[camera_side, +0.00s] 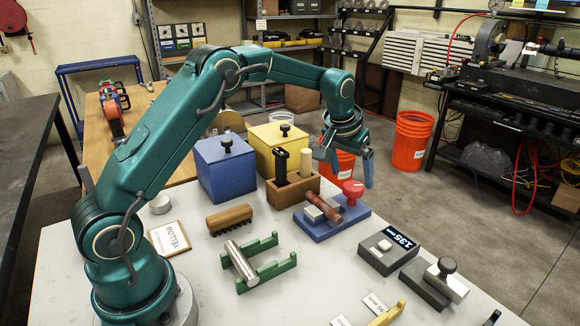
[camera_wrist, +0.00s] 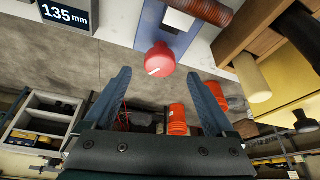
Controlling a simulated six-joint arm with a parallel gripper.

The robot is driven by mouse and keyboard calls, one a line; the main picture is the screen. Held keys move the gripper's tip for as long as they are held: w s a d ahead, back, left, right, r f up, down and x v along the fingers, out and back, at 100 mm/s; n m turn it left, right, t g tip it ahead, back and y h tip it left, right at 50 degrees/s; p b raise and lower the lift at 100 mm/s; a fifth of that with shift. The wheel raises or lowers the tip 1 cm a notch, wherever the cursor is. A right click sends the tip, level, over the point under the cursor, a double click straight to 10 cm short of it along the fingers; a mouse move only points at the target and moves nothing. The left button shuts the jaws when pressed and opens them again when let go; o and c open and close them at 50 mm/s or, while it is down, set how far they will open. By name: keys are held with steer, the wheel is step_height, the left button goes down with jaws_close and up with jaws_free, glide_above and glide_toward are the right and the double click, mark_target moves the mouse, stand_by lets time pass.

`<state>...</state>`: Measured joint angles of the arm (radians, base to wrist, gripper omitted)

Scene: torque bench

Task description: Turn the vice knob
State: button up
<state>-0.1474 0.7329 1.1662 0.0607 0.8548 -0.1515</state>
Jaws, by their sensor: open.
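The vice has a blue base (camera_side: 335,230) on the grey-white table, with metal jaws (camera_side: 316,212) and a reddish-brown cylinder (camera_side: 331,208) at them. Its red knob (camera_side: 353,188) stands at the base's far right end. In the wrist view the knob (camera_wrist: 160,60) bears a white mark and shows between and slightly beyond my fingertips. My gripper (camera_side: 345,168) is open and empty, fingers pointing down above the knob. I see no contact with the knob.
A wooden block (camera_side: 291,190) holding a black and a cream handle stands close left of the vice. Blue (camera_side: 225,168) and yellow (camera_side: 279,140) lidded boxes stand behind. A box with a "135 mm" display (camera_side: 395,246) sits in front right. A green cradle (camera_side: 268,272) holds a metal cylinder.

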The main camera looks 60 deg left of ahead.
mark_target(353, 186)
steer(key=shift+x, duration=2)
steer(key=c, duration=1.4)
steer(key=shift+a+m+h, duration=0.1)
steer(key=shift+m+h, duration=0.5)
steer(key=shift+m, duration=1)
steer(key=o, duration=1.4)
steer(key=shift+r, duration=0.1)
